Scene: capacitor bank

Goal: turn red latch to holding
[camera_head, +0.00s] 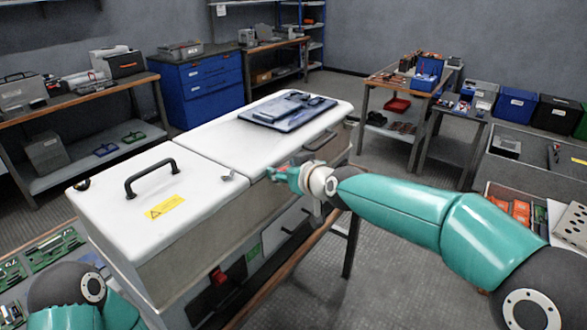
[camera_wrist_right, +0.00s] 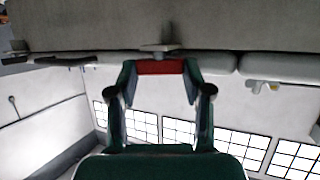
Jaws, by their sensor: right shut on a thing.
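The red latch (camera_wrist_right: 160,67) shows in the right wrist view as a short red bar between my fingertips. A small grey bracket (camera_wrist_right: 158,48) sits just above it in that picture, at the edge of a pale surface. My right gripper (camera_wrist_right: 160,70) is shut on the red latch, with one dark green finger at each end. In the head view my right gripper (camera_head: 283,175) is at the front upper edge of the white cabinet (camera_head: 190,250), below its right lid (camera_head: 205,130); there the latch is hidden or too small to tell. My left gripper is out of view.
The left lid (camera_head: 120,205) has a black handle (camera_head: 150,177) and a yellow warning label (camera_head: 164,207). A dark tray (camera_head: 275,119) lies on the right lid. A red switch (camera_head: 221,277) is low on the cabinet front.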

